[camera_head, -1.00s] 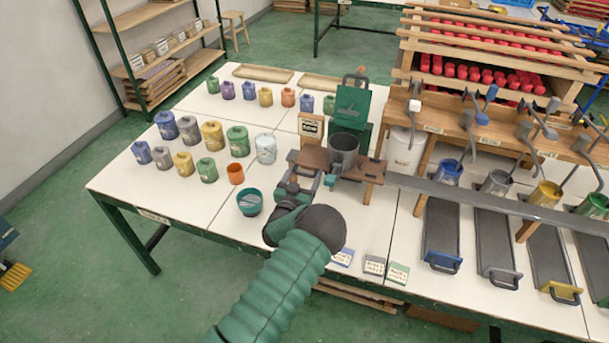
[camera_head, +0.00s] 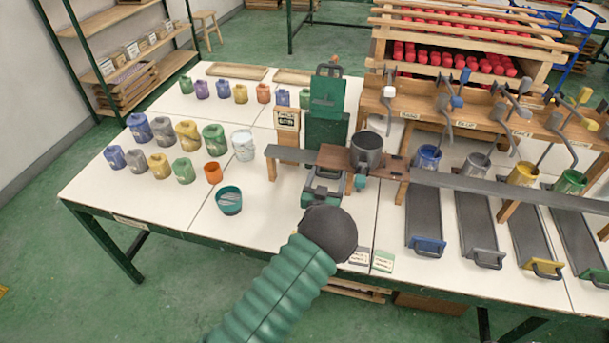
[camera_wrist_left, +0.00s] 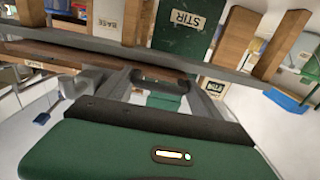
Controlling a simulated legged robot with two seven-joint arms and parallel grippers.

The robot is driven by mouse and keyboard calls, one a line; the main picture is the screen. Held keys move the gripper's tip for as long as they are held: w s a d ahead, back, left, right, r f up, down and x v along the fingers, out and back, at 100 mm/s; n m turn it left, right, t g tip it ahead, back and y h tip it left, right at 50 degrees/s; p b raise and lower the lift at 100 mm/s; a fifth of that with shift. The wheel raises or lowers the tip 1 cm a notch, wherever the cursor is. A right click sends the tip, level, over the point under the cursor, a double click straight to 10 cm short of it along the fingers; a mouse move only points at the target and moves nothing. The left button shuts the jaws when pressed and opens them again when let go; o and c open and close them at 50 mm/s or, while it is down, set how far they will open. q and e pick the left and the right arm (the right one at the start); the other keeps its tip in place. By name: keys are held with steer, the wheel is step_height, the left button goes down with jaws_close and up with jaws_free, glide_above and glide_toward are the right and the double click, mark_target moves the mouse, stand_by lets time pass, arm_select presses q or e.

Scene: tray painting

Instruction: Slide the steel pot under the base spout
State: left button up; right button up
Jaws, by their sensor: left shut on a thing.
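The steel pot (camera_head: 367,152) stands upright on a brown wooden carriage (camera_head: 335,157), which sits on a long grey rail (camera_head: 285,153). My left gripper (camera_head: 328,178) is at the near side of the carriage, low in front of the rail. It is shut on what looks like the carriage's handle; the contact is partly hidden by my wrist. In the left wrist view the gripper's dark fingers (camera_wrist_left: 160,82) reach toward the rail. The base spout (camera_head: 389,108), with a white knob, is behind and slightly right of the pot. My right gripper is out of view.
A green stirring stand (camera_head: 328,100) rises behind the rail, left of the pot. Coloured cans (camera_head: 187,135) and a teal bowl (camera_head: 229,200) stand on the left of the table. Other spouts and grey ramps with coloured pots (camera_head: 428,157) line the right side.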

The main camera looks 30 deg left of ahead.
arm_select(q)
steer(key=d, duration=0.4)
steer(key=w+d+b, duration=0.1)
steer(key=shift+d+f, duration=0.4)
steer(key=o, duration=1.8)
steer(key=shift+w+r, duration=0.1)
steer(key=shift+r, duration=0.05)
steer(key=b+v, duration=0.1)
steer(key=v, duration=1.6)
steer(key=shift+w, duration=0.1)
steer(key=shift+w+g, duration=0.1)
steer(key=shift+g, duration=0.2)
